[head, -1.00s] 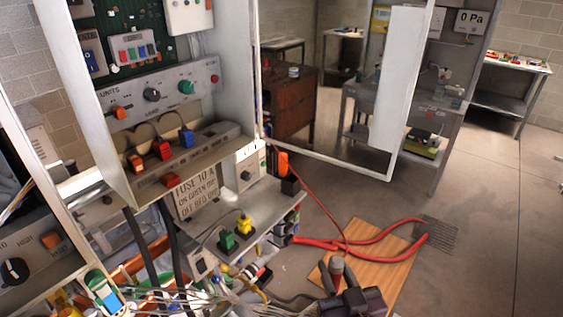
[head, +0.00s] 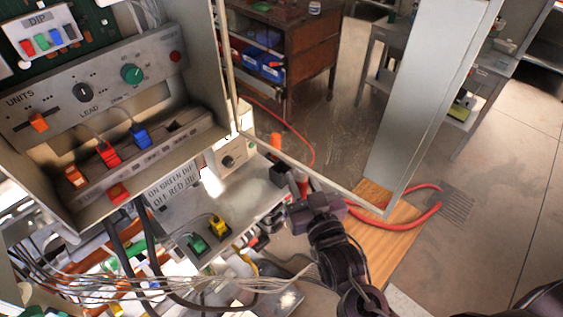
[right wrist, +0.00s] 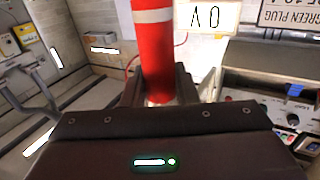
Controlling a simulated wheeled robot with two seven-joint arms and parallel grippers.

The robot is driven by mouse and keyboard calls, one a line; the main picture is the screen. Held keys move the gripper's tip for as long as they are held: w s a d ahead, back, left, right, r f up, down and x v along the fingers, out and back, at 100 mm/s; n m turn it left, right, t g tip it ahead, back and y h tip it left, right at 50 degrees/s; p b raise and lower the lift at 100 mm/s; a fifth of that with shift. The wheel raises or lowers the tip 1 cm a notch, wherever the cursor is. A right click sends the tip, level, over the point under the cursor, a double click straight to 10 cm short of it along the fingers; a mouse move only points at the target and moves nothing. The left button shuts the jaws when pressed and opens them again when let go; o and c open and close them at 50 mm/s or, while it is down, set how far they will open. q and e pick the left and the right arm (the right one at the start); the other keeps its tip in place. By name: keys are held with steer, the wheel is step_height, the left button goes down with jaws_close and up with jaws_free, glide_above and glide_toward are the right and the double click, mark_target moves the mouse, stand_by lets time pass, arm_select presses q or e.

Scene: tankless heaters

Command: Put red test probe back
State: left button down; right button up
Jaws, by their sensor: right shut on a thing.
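My right gripper (head: 300,190) is shut on the red test probe and holds it above the front shelf. In the right wrist view, the probe (right wrist: 153,45) is a red cylinder with white bands, standing up between the fingers (right wrist: 158,88). In the head view only a small reddish part of it shows at the fingertips. My left gripper is not in view.
The open cabinet (head: 120,110) with knobs and coloured plugs fills the left. Green (head: 197,243) and yellow (head: 218,226) plugs sit on the shelf (head: 230,205). Loose wires hang below. A red wire (head: 290,125) loops behind.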

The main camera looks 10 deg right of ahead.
steer(key=w+a+b, duration=0.1)
steer(key=w+b, duration=0.3)
steer(key=w, duration=0.9)
steer(key=f+b, duration=0.4)
steer(key=f, duration=0.1)
steer(key=f+b, duration=0.2)
steer(key=shift+w+a+f, duration=0.15)
steer(key=shift+w+f, duration=0.05)
steer(key=shift+w, duration=0.05)
steer(key=shift+r, duration=0.15)
steer(key=o, duration=0.8)
